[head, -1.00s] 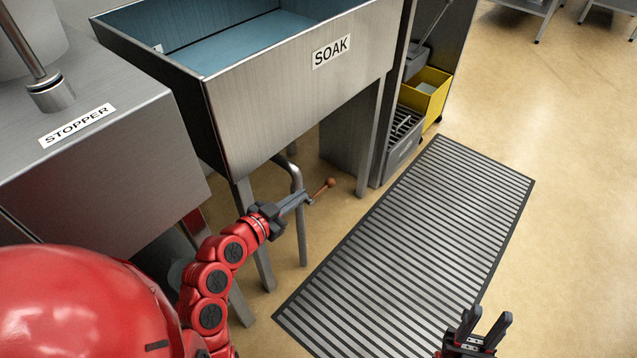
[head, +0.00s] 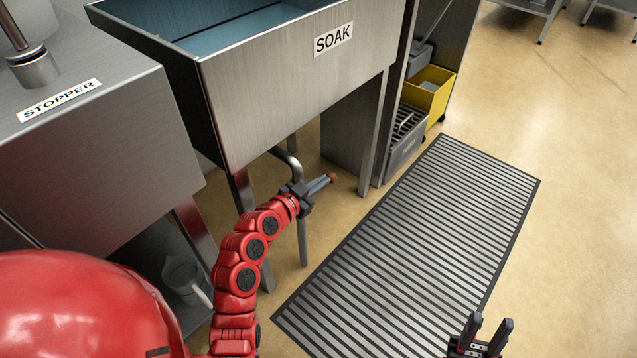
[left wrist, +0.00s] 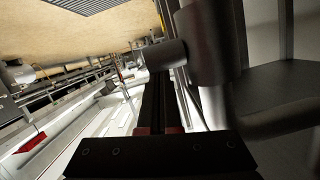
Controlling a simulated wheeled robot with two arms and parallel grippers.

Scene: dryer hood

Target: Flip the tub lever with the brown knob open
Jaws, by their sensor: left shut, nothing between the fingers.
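The brown knob (head: 333,178) shows just past the tips of my left gripper (head: 322,185), below the SOAK tub (head: 290,95). The lever's rod is hidden by the gripper. My left gripper is shut with nothing between its fingers; I cannot tell whether it touches the lever. In the left wrist view its dark fingers (left wrist: 162,105) lie close together beside a grey pipe fitting (left wrist: 205,45) with a short round stub (left wrist: 166,56). The knob cannot be made out there. My right gripper (head: 490,321) is open and empty at the bottom right, over the mat.
A bent metal pipe (head: 290,160) and tub legs stand close to my left gripper. A striped floor mat (head: 420,240) lies to the right. A yellow bucket (head: 428,92) and grey bin (head: 405,140) stand behind. The STOPPER counter (head: 90,150) is at left.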

